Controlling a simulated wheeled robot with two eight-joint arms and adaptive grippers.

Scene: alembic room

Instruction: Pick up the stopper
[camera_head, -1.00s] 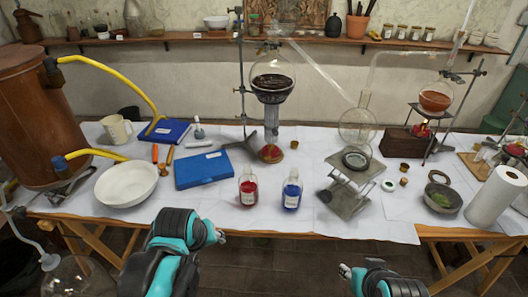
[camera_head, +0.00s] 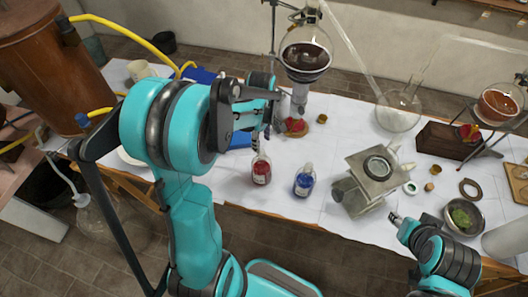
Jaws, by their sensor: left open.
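My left gripper (camera_head: 262,133) is open, with its fingers pointing down just above the neck of a clear bottle of red liquid (camera_head: 261,172). The fingers and arm partly hide the bottle's top, so I cannot tell whether they touch a stopper there. A matching bottle of blue liquid (camera_head: 303,184) stands upright to its right, with a clear top. Two small brown cork-like pieces, one farther back (camera_head: 435,170) and one nearer (camera_head: 429,187), lie on the table at the right. My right gripper (camera_head: 394,217) is low at the table's front edge; its jaws are too small to read.
A round flask of dark liquid (camera_head: 306,52) hangs on a stand behind my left gripper. A bowl with green matter (camera_head: 463,217) is at the right. My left arm hides much of the table's left side.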

